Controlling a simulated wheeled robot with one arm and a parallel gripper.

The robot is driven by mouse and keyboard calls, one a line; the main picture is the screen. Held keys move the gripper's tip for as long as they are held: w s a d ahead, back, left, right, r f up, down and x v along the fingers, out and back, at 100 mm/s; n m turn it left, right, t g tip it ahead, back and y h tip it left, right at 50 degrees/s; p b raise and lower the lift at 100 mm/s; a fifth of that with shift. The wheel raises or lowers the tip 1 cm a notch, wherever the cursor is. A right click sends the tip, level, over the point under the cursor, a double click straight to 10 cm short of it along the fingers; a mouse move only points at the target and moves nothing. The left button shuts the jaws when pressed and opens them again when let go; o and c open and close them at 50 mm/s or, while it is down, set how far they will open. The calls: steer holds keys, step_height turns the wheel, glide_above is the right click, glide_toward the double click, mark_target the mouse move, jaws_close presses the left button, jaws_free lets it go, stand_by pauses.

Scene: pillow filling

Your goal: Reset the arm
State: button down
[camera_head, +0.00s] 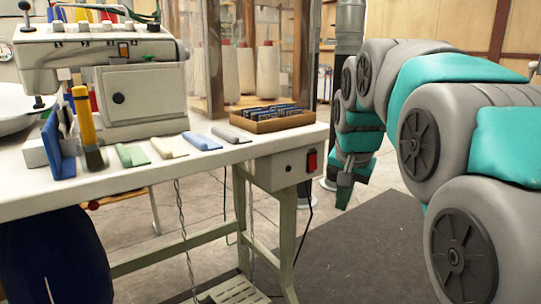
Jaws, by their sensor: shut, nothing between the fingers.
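My arm, grey with teal covers, fills the right side of the view and bends back toward the middle. My gripper (347,188) hangs from its far end, pointing down, to the right of the sewing table's (232,152) right end. It is shut and empty, in the air above the floor and apart from the table. Its fingertips are small and dark in this view, and the arm links in front hide nothing of them.
On the table stand a white sewing machine (105,75), a yellow-handled brush (85,120), a blue block (58,150), several folded cloths (202,141) and a cardboard tray (262,125). A red switch (312,160) is on the table's end. A dark mat (370,255) lies clear on the floor.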

steer(key=s+f+n+g, duration=0.2)
steer(key=s+f, duration=0.5)
steer(key=s, duration=0.4)
steer(key=s+f+n+g, duration=0.2)
steer(key=s+f, duration=0.5)
steer(key=s, duration=0.4)
steer(key=s+f+n+g, duration=0.2)
steer(key=s+f, duration=0.5)
steer(key=s, duration=0.4)
steer(key=shift+s+a+f, duration=0.25)
steer(key=shift+f, duration=0.05)
